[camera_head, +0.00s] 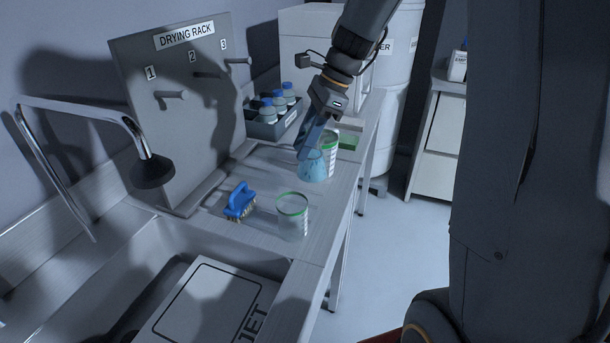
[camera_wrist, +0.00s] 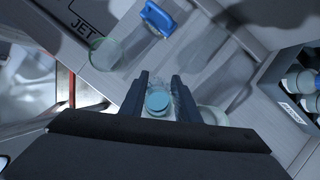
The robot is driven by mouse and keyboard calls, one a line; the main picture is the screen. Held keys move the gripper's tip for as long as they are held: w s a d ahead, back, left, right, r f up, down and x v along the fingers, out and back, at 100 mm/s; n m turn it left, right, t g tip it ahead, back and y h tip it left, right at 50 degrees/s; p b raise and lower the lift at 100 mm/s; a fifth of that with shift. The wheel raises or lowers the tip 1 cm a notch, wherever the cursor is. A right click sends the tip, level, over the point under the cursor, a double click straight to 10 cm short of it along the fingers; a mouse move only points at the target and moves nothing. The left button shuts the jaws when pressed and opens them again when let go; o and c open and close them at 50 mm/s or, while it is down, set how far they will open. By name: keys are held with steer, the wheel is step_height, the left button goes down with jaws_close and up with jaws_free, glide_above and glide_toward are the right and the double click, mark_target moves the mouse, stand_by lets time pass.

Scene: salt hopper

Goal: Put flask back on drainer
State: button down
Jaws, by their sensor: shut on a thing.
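My gripper (camera_head: 307,148) points down over the counter and is shut on a flask with blue contents (camera_head: 313,168). In the wrist view the flask (camera_wrist: 157,103) shows between the two fingers, its blue round top facing the camera. The flask is at or just above the counter; I cannot tell whether it touches. The drying rack (camera_head: 140,105), a grey upright panel with pegs numbered 1, 2 and 3, stands at the back left against the wall. No flask hangs on its pegs.
A green-rimmed beaker (camera_head: 292,222) stands nearer the sink; another (camera_head: 331,150) stands close beside the flask. A blue brush (camera_head: 240,202) lies left of them. A tap (camera_head: 85,105) arches over the sink.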

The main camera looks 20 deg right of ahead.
mark_target(304, 169)
steer(key=shift+f+p, duration=0.65)
steer(key=shift+f, duration=3.05)
steer(key=c, duration=1.4)
jaws_free()
steer(key=shift+f, duration=0.1)
steer(key=shift+o, duration=0.2)
steer(key=b+v, duration=0.2)
steer(key=v, duration=1)
steer(key=shift+b, duration=0.35)
